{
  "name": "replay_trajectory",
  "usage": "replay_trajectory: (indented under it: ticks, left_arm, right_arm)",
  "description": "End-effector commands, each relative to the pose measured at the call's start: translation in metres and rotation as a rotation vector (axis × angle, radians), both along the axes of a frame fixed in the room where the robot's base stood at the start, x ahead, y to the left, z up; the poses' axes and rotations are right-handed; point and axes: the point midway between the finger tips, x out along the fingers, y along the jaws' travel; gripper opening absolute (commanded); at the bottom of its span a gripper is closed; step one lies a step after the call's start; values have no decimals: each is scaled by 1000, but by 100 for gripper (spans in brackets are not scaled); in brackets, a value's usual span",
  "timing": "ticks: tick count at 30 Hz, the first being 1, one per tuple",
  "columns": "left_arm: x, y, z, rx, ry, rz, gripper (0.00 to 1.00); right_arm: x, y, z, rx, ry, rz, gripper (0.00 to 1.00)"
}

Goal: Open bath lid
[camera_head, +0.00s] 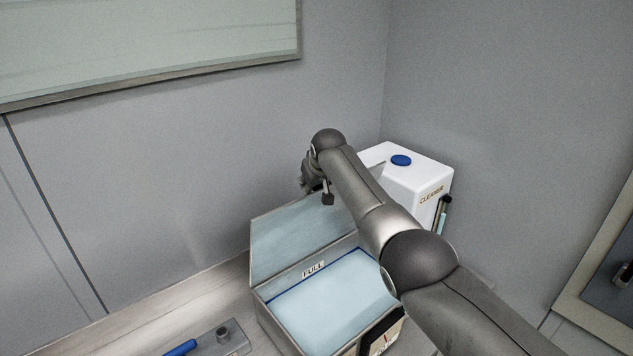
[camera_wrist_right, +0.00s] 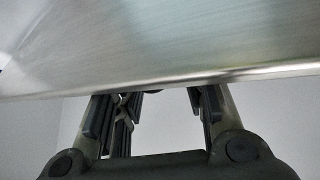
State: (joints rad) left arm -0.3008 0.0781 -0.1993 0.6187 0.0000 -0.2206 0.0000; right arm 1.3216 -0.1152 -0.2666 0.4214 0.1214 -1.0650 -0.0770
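The bath (camera_head: 262,318) is a metal box with pale blue liquid inside and a "FULL" label on its inner back wall. Its lid (camera_head: 280,243) stands raised along the back of the box, leaning, so the bath is uncovered. My right arm reaches across the bath, and my right gripper (camera_head: 325,192) is at the lid's upper edge, partly hidden by my arm. In the right wrist view the lid's brushed metal (camera_wrist_right: 160,45) fills the top. The right gripper's fingers (camera_wrist_right: 157,108) are spread apart at its edge; their tips are hidden behind it. My left gripper is not in view.
A white cleaner container (camera_head: 420,178) with a blue cap stands behind and right of the bath. A tray (camera_head: 232,340) with a blue-handled tool (camera_head: 181,348) lies at the front left. The grey wall (camera_head: 190,170) is close behind the lid.

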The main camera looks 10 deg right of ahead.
Motion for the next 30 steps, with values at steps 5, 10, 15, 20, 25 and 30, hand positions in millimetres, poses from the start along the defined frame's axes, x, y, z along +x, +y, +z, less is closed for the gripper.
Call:
replay_trajectory:
  ticks: [5,10,15,20,25,30]
  left_arm:
    - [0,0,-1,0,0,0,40]
    - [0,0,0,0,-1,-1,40]
    - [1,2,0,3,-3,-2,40]
    - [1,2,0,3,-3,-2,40]
    - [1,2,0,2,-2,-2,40]
    - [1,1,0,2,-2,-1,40]
  right_arm:
    - [-3,2,-9,5,14,1,34]
    - [-2,2,-7,4,10,1,34]
    - [-1,2,-4,3,6,1,34]
    - [0,2,13,4,0,2,34]
    - [0,0,46,3,0,1,34]
    - [-1,-1,76,2,3,1,34]
